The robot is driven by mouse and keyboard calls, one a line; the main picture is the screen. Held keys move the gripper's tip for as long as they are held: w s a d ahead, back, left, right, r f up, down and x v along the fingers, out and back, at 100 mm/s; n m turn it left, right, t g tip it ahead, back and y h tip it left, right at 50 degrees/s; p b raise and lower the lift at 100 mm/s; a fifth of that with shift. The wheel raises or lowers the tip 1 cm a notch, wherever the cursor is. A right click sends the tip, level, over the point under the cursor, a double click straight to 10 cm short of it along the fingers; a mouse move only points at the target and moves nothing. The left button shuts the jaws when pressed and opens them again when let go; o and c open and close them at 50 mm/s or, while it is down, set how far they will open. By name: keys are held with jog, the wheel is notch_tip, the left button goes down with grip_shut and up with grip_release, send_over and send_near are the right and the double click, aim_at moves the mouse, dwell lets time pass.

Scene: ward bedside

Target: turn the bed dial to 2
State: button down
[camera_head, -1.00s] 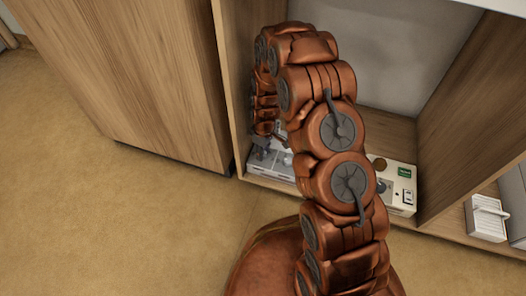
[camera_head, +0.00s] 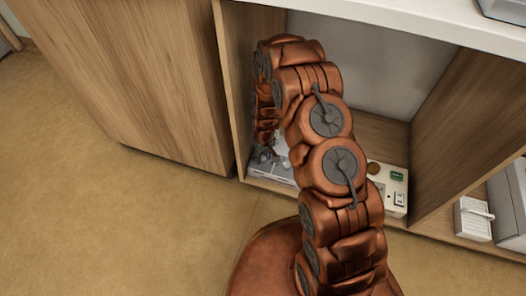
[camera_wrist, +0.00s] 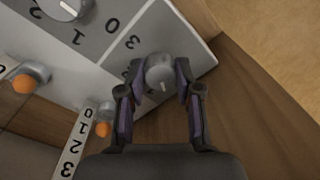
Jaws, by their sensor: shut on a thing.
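My gripper (camera_wrist: 158,88) is shut on a round grey dial (camera_wrist: 159,68) near the corner of a control panel (camera_wrist: 190,50). One finger is on each side of the dial. A short pale mark on the dial points toward the bottom of the wrist picture. A 3 is printed beside the dial; other marks around it are partly hidden by the fingers. I cannot read a label naming it the bed dial. In the head view, my gripper (camera_head: 264,154) is small and dark at the panel (camera_head: 268,176), low in the open cabinet, and my arm hides part of it.
The panel also has another dial (camera_wrist: 62,8) with 0 and 1, and two orange-tipped levers (camera_wrist: 24,83) (camera_wrist: 103,129). A second box with a green label (camera_head: 396,177) stands right of my arm. Cabinet walls (camera_head: 241,100) flank the space.

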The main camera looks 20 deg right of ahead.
jog(key=m+p, duration=0.1)
jog(key=m, duration=0.1)
jog(key=m+p, duration=0.1)
jog(key=p, duration=0.1)
jog(key=shift+s+r+m, duration=0.1)
jog(key=shift+r+m, duration=0.1)
jog(key=shift+m, duration=0.2)
jog(key=m+p, duration=0.4)
jog(key=shift+m, duration=0.3)
jog(key=m+p, duration=0.1)
jog(key=m, duration=0.2)
jog(key=shift+f+t+p, duration=0.15)
jog(key=shift+t+p, duration=0.15)
jog(key=shift+f+m, duration=0.1)
jog(key=shift+m, duration=1.3)
jog(key=c, duration=0.8)
grip_release()
jog(key=shift+a, duration=0.1)
